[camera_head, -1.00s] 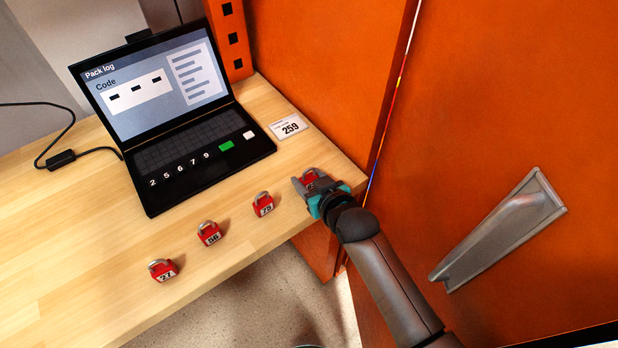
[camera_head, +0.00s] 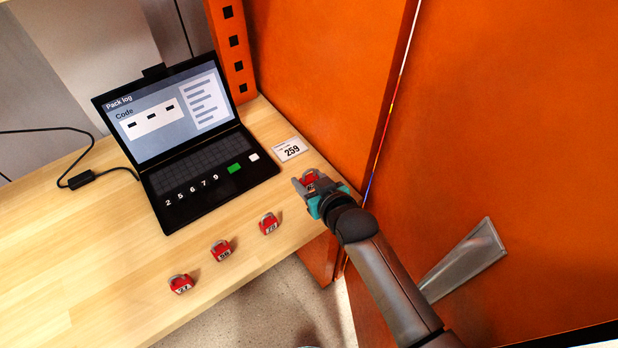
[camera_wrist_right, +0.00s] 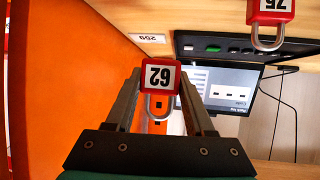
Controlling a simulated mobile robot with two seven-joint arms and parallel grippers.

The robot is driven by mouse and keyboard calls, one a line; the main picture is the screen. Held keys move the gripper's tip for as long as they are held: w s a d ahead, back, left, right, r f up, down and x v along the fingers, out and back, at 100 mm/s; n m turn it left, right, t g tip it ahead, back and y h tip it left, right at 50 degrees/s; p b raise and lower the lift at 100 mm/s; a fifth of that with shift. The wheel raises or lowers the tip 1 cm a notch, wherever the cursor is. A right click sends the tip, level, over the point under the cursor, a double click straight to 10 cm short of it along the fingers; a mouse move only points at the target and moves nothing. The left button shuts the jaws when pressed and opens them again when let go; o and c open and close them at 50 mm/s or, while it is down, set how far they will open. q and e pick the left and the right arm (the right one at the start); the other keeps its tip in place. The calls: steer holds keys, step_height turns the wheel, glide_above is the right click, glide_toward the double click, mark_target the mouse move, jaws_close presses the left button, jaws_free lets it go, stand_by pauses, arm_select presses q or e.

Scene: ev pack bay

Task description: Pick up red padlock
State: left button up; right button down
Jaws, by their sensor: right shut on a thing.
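A red padlock (camera_wrist_right: 160,77) with a white number label and a grey shackle sits between the two fingers of my right gripper (camera_wrist_right: 158,88) in the wrist view. My right gripper (camera_head: 308,184) is shut on it near the right edge of the bench in the head view, where the padlock (camera_head: 309,178) is partly hidden by the fingers. How far it is above the bench is hard to tell. My left gripper is not in view.
An open laptop (camera_head: 205,170) showing a code screen stands behind the padlocks on the wooden bench (camera_head: 90,260). A card (camera_head: 290,149) reading 259 lies right of it. An orange panel (camera_head: 310,80) rises close behind my right gripper. The bench's left front is clear.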

mark_target(309, 170)
step_height(309, 170, up, 9)
steer(key=p, duration=0.8)
steer(key=shift+f, duration=0.15)
steer(key=shift+r, duration=1.2)
steer(key=shift+s, duration=0.1)
